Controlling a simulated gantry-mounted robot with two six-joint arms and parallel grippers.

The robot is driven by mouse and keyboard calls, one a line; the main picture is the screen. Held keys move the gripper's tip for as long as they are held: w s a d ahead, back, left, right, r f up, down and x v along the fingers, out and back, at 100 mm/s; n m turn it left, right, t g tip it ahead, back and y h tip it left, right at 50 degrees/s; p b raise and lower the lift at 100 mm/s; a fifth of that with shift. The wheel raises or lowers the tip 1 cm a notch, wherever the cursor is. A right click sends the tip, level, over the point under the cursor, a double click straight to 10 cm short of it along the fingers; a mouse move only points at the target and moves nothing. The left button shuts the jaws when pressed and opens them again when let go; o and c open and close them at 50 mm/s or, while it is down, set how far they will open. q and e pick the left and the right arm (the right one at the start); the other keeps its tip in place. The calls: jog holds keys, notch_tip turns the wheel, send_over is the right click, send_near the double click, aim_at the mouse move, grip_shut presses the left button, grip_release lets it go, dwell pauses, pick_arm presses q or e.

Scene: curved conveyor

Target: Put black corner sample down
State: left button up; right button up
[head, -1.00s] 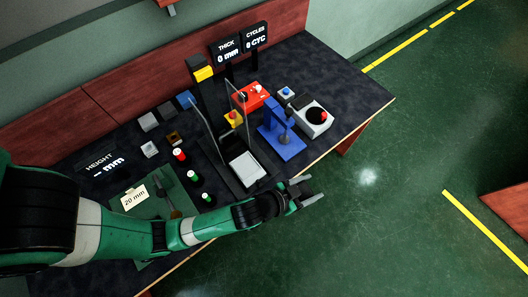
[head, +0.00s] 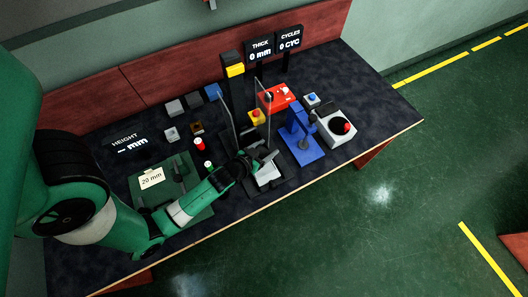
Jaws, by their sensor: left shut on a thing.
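My left gripper (head: 264,158) reaches in from the left and is over the test stand with the pale square plate (head: 269,174). Its jaws are shut on a small dark thing, taken to be the black corner sample, which is too small and dark to make out clearly. Whether it touches the plate cannot be told. My arm hides part of the stand's base. My right gripper is not in view.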

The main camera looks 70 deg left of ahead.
aim_at(266, 153)
pick_arm(q)
notch_tip(266, 153, down, 3)
jog(key=shift+f+b, duration=0.2)
jog(key=shift+b, duration=0.2)
jog(key=shift+f+b, duration=0.95)
jog(key=shift+f, duration=0.85)
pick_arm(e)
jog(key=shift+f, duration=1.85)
pick_arm(q)
jog(key=shift+f, duration=0.1)
jog(key=shift+f+b, duration=0.15)
jog(key=shift+b, duration=0.15)
jog(key=o, duration=1.1)
jog(key=shift+f, duration=0.1)
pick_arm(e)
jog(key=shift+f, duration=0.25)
